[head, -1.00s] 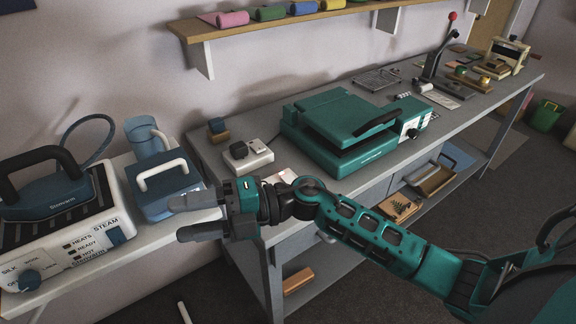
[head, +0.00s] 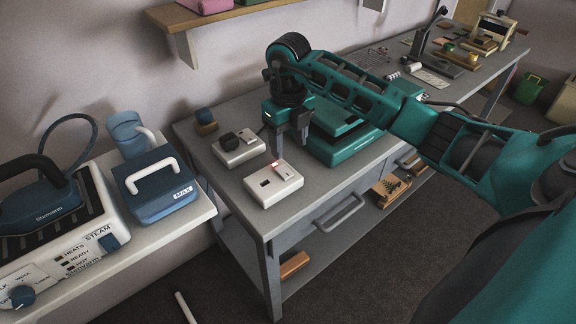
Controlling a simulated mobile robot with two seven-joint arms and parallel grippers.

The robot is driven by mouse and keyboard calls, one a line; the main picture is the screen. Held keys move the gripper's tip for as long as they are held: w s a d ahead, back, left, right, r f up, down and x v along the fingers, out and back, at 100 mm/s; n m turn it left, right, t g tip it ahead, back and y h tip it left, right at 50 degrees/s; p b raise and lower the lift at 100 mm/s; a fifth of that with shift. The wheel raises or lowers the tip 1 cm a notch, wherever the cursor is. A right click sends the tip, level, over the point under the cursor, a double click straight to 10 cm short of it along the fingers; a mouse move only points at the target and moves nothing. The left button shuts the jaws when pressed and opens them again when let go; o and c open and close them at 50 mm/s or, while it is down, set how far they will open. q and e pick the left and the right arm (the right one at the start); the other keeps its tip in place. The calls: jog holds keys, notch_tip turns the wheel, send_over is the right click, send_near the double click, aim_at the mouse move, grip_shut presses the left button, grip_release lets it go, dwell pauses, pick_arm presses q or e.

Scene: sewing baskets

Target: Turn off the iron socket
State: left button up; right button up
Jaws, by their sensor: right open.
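Two white socket boxes stand on the grey bench. The nearer one (head: 262,190) has a dark hole in its top and a small switch (head: 277,165) glowing red at its back edge. The farther one (head: 228,156) has a black plug (head: 229,141) in it, and no glow shows there. I cannot tell which box feeds the iron (head: 40,195), which sits on its steam station at the left. My right gripper (head: 290,151) is open, fingers pointing down, just behind and right of the red switch, apparently touching nothing. My left gripper is out of view.
A teal heat press (head: 345,148) stands right of the sockets, partly hidden by my right arm. A blue tank (head: 152,190) marked MAX sits on the left table. The bench front left corner is clear.

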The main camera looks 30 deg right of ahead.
aim_at(288, 175)
notch_tip(288, 175, down, 8)
jog(key=shift+f, duration=0.15)
dwell(0.3)
